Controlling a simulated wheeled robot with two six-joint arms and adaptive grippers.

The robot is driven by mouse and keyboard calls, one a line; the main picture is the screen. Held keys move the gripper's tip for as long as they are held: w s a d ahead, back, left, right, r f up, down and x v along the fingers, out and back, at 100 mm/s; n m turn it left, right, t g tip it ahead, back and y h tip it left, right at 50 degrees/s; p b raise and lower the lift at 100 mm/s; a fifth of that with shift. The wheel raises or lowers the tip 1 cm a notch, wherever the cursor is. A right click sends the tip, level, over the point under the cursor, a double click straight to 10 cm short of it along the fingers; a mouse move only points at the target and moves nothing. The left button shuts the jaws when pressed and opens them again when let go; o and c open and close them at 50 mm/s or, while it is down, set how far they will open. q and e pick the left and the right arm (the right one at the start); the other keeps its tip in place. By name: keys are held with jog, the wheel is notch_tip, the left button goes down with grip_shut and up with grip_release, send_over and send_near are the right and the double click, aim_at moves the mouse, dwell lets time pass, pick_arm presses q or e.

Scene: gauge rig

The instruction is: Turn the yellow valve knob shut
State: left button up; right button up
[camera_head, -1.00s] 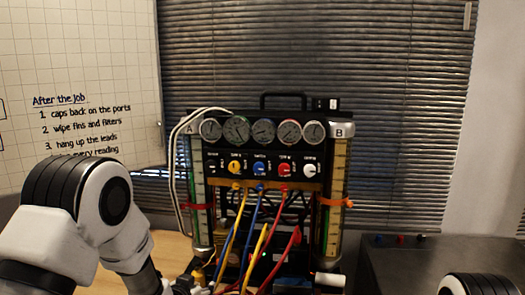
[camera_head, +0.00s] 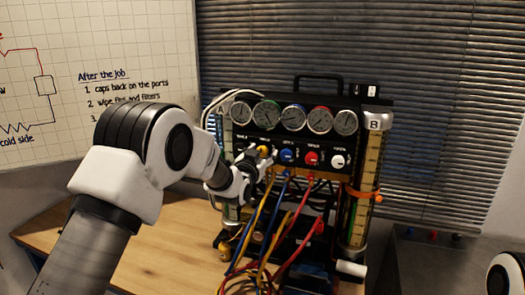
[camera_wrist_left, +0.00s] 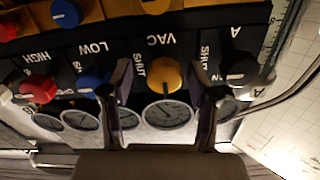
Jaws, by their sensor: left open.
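The yellow valve knob (camera_head: 263,150) is on the black front panel of the gauge rig, leftmost of the coloured knobs in the head view and partly covered by my left gripper (camera_head: 256,163). In the left wrist view, which sees the panel upside down, the yellow knob (camera_wrist_left: 166,75) has the word VAC beside it and SHUT to its left. My left gripper (camera_wrist_left: 168,82) is open, one finger on each side of the knob, with visible gaps. I cannot tell how deep the fingertips reach. My right gripper is out of view.
A blue knob (camera_head: 288,156), a red knob (camera_head: 312,158) and a white knob (camera_head: 337,161) continue the row. A black knob (camera_wrist_left: 239,68) is close beside one finger. Gauges (camera_head: 293,118) sit above; coloured hoses (camera_head: 293,233) hang below. The wooden tabletop (camera_head: 160,245) is clear at left.

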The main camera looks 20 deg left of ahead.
pick_arm(q)
jog(key=shift+s+a, duration=0.25)
jog(key=shift+a, duration=0.05)
jog(key=c, duration=1)
jog(key=shift+r, duration=0.1)
grip_shut()
